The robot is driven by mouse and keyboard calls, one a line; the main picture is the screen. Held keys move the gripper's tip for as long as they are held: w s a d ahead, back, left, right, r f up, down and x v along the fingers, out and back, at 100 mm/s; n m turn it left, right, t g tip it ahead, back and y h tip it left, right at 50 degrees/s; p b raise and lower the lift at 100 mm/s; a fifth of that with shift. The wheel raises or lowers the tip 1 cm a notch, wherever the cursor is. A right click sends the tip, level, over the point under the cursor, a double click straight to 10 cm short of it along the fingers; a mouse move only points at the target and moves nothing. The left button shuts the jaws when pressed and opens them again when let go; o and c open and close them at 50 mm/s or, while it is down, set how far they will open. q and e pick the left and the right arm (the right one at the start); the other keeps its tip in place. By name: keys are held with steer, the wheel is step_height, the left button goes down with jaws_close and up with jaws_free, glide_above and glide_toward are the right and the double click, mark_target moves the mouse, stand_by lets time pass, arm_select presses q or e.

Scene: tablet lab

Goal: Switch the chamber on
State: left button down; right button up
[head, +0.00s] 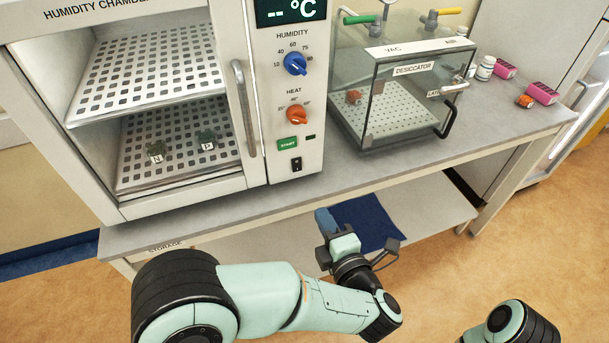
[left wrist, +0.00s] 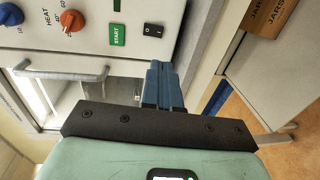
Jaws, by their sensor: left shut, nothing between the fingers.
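The humidity chamber (head: 255,165) stands on the bench at the left, its display (head: 290,10) reading "-- °C". A small black rocker switch (head: 297,164) sits at the bottom of its control panel, below the green START button (head: 288,144). In the left wrist view the rocker switch (left wrist: 153,30) and START button (left wrist: 118,35) show ahead of the fingers. My left gripper (head: 325,221) is shut and empty, in front of the bench edge and below the panel, apart from the switch. Its blue fingers also show in the left wrist view (left wrist: 163,85). My right gripper is out of view.
The chamber handle (head: 244,108) stands out left of the panel, beside the blue humidity knob (head: 295,64) and orange heat knob (head: 297,115). A desiccator (head: 400,95) stands to the right. The bench front strip (head: 370,172) is clear.

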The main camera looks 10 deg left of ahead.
mark_target(297, 170)
arm_select(q)
steer(key=p+x, duration=0.1)
steer(key=x, duration=1.3)
steer(key=shift+w+a+f+b, duration=0.15)
steer(key=shift+f+b, duration=0.15)
steer(key=shift+b, duration=0.4)
steer(key=shift+r, duration=0.25)
